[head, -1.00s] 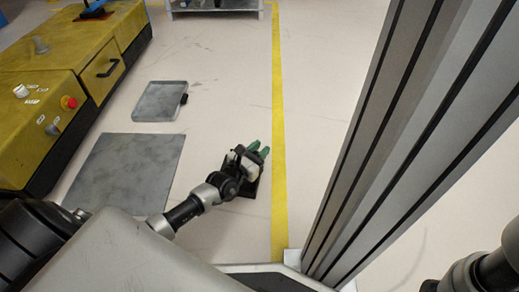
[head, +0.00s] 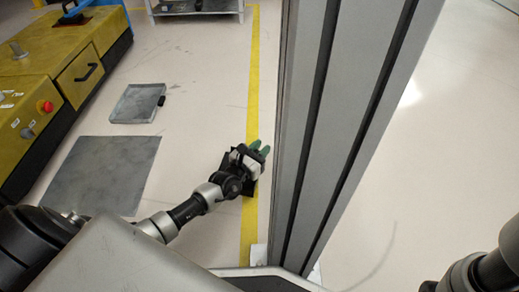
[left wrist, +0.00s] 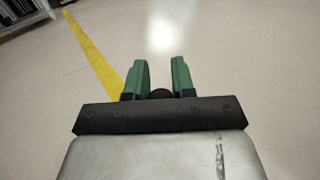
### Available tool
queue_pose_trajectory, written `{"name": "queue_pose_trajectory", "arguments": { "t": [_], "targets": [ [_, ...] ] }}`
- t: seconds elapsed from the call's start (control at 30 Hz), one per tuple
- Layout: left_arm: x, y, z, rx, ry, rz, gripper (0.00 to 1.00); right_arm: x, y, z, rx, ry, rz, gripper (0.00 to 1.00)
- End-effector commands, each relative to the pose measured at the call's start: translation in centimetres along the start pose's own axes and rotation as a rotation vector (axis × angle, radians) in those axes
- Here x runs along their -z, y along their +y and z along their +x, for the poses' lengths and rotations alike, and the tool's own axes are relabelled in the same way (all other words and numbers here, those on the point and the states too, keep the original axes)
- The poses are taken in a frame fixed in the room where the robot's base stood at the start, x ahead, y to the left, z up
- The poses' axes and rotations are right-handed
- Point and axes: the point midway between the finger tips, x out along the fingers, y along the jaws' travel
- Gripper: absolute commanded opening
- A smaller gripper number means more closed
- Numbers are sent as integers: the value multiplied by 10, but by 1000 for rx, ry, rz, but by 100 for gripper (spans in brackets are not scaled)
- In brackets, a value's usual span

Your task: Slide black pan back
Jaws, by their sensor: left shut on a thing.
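My left gripper (head: 259,149) has green fingers and is low over the pale floor beside the yellow line in the head view. In the left wrist view its green fingers (left wrist: 161,78) stand a little apart, with a small dark round thing (left wrist: 160,94) between their bases. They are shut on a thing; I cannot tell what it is. No clearly black pan shows. A shallow grey pan (head: 132,104) with a dark handle lies at the left in the head view, apart from the gripper. My right gripper is not in view.
A flat grey plate (head: 105,180) lies on the floor at the left. A yellow and black machine (head: 85,55) with a red button stands at the far left. A grey shelf (head: 197,6) is at the top. Open floor lies around the yellow line (head: 252,100).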

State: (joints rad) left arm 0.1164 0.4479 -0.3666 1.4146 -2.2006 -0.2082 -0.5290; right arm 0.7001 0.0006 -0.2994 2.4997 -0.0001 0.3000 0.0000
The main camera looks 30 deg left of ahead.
Motion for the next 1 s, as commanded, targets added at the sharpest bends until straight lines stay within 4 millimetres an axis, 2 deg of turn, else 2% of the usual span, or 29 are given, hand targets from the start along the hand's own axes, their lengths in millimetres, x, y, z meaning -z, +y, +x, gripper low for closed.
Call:
{"name": "queue_pose_trajectory", "arguments": {
  "t": [0.43, 0.47, 0.63, 0.67, 1.0],
  "targets": [
    [2, -1, 1, 0, 4, -2, 0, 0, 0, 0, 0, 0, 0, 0],
    [2, -1, 1, 0, 4, -2, 26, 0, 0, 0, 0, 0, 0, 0],
    [1, -1, 1, 0, 3, -2, 52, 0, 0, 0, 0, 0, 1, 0],
    [1, -1, 1, 0, 3, -2, 54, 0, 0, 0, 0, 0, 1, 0],
    [-1, 0, -4, -1, 2, 0, 54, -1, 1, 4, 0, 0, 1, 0]
  ]
}}
